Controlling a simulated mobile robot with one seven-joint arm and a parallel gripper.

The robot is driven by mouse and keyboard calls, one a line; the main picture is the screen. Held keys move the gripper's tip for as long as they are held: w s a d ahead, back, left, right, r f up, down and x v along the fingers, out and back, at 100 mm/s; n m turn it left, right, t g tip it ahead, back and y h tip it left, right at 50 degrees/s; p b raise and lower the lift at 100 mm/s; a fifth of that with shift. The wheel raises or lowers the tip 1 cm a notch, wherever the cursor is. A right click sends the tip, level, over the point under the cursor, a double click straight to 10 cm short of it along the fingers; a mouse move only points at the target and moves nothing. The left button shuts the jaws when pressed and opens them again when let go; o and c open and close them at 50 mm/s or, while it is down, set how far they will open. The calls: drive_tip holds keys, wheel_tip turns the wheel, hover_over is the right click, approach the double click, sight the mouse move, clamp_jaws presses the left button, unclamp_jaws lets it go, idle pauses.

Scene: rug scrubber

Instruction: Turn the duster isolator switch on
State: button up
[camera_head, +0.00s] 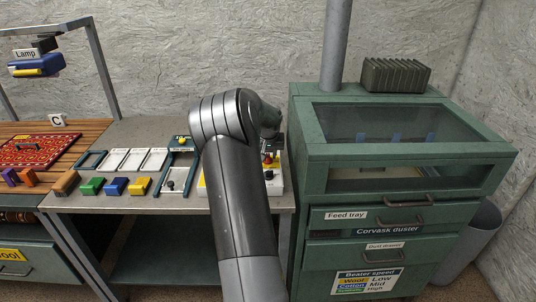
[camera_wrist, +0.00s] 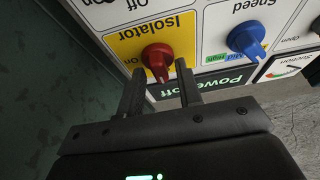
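The red isolator knob (camera_wrist: 157,58) sits on a yellow panel (camera_wrist: 120,45) labelled "Isolator", upside down in the wrist view. Its pointer is toward the bottom of that view; an "On" label is just left of the knob. My gripper (camera_wrist: 160,70) is open, one finger on each side of the knob's pointer, with a visible gap at least on the left. I cannot tell whether the right finger touches. In the head view, my gripper (camera_head: 272,142) is over the control box (camera_head: 276,184), mostly hidden behind my arm.
Beside the isolator are a blue speed knob (camera_wrist: 246,40), a green "Power off" strip (camera_wrist: 215,82) and a suction gauge (camera_wrist: 290,66). The green duster cabinet (camera_head: 310,180) stands close to the right of the box. Trays and coloured blocks (camera_head: 115,187) lie to the left.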

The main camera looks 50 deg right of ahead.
clamp_jaws()
drive_tip(key=shift+m, duration=0.3)
drive_tip(key=m+g, duration=0.1)
drive_tip(key=m, duration=0.1)
drive_tip(key=shift+w+a+m+h, duration=0.1)
drive_tip(key=shift+w+m+h, duration=0.05)
drive_tip(key=shift+m+h, duration=0.25)
drive_tip(key=m+g, duration=0.1)
drive_tip(key=m, duration=0.2)
drive_tip(key=shift+w+m+h, duration=0.1)
drive_tip(key=shift+m+h, duration=0.2)
drive_tip(key=m+g, duration=0.1)
drive_tip(key=m, duration=0.1)
drive_tip(key=m+g, duration=0.1)
drive_tip(key=m, duration=0.2)
drive_tip(key=shift+w+m+g, duration=0.1)
drive_tip(key=shift+m+g, duration=0.2)
drive_tip(key=m, duration=0.2)
drive_tip(key=m+g+y, duration=0.1)
drive_tip(key=m, duration=0.2)
drive_tip(key=shift+w+g, duration=0.15)
drive_tip(key=shift+g, duration=0.15)
drive_tip(key=shift+m+y, duration=0.3)
